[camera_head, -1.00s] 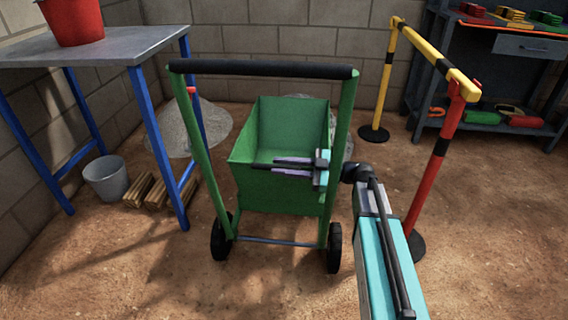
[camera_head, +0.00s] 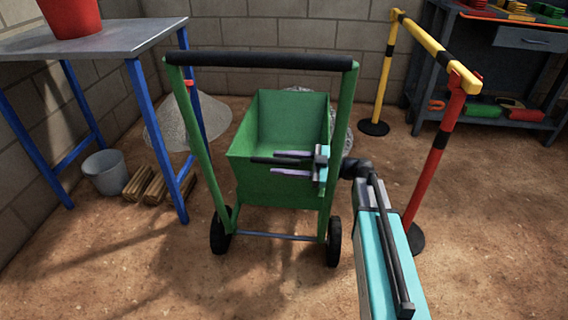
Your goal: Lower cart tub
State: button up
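The green cart tub (camera_head: 290,120) hangs in a green cart frame (camera_head: 343,130) with a black handle bar (camera_head: 262,62) across the top. The tub looks empty and its open top faces up and slightly toward me. My gripper (camera_head: 283,166) reaches in from the right, in front of the tub's near wall, with its fingers pointing left. The two fingers look parted, with a narrow gap and nothing clear between them. I cannot tell whether a finger touches the tub.
A blue-legged table (camera_head: 100,38) with a red bucket (camera_head: 70,15) stands left. A grey bucket (camera_head: 104,172) and wood blocks (camera_head: 145,185) lie below. A yellow barrier (camera_head: 430,45) with a red post (camera_head: 437,160) stands right. A gravel pile (camera_head: 190,122) lies behind the cart.

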jog(key=shift+s+f, duration=0.1)
jog(key=s+d+p, duration=0.2)
jog(key=d+p, duration=0.2)
jog(key=d, duration=0.9)
jog(key=shift+d+p, duration=0.3)
jog(key=shift+d, duration=0.05)
jog(key=shift+s, duration=0.1)
